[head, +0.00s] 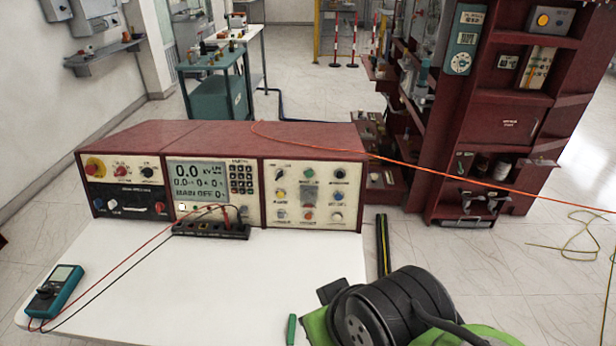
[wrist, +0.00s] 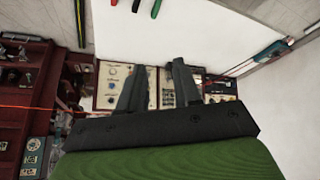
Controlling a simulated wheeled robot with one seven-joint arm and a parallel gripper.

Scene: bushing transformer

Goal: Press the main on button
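A red control console (head: 210,140) stands at the back of a white table. Its right cream panel (head: 310,192) carries a grid of small knobs and coloured buttons, among them a green one (head: 309,173) and a yellow one (head: 280,194). The labels are too small to read, so I cannot tell which is the main on button. The middle display (head: 197,180) seems to read "MAIN OFF". In the wrist view my gripper (wrist: 160,70) has its two dark fingers apart with nothing between them. The console's panels (wrist: 120,80) show beyond the fingers, apart from them.
A black terminal block (head: 210,226) sits before the display, with red and black leads running to a teal multimeter (head: 55,290) at the table's left. The white tabletop (head: 250,280) is otherwise mostly clear. A red shelf unit (head: 500,120) stands right, with an orange cable crossing before it.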

